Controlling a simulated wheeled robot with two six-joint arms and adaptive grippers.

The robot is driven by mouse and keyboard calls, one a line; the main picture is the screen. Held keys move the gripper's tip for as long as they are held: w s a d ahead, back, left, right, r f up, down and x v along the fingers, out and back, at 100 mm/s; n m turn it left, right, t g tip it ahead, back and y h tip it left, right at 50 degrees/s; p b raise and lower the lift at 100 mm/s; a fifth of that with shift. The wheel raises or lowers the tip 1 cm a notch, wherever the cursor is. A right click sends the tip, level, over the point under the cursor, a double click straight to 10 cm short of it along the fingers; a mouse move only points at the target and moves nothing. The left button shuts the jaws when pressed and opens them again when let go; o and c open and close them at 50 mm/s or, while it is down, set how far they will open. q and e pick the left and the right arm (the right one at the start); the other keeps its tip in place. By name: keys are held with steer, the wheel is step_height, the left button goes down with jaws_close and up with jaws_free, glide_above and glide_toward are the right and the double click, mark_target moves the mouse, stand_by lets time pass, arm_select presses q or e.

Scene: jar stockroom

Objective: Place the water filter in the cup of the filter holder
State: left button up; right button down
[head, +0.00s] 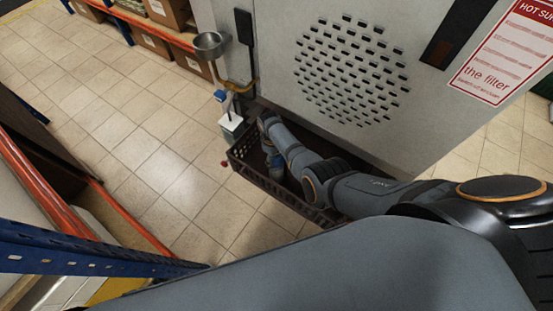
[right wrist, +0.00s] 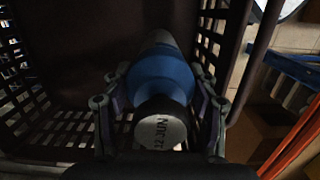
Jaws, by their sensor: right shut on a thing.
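The water filter is a blue cylinder (right wrist: 163,78) with a pale end marked "12 JUN" facing the camera in the right wrist view. My right gripper (right wrist: 160,88) is shut on it, one finger on each side. The dark basket's slotted walls surround them in that view. My left gripper is not in view.
The dark basket (head: 238,160) is beside a grey machine (head: 270,60) with a vent grille and a red-white sign (head: 510,50). Shelves with cartons (head: 150,40) stand at the back left, and a blue-orange rack (head: 90,245) at the near left. Tiled floor (head: 160,170) lies clear between.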

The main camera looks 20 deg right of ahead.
steer(key=shift+c, duration=1.9)
jaws_free()
steer(key=shift+f, duration=0.15)
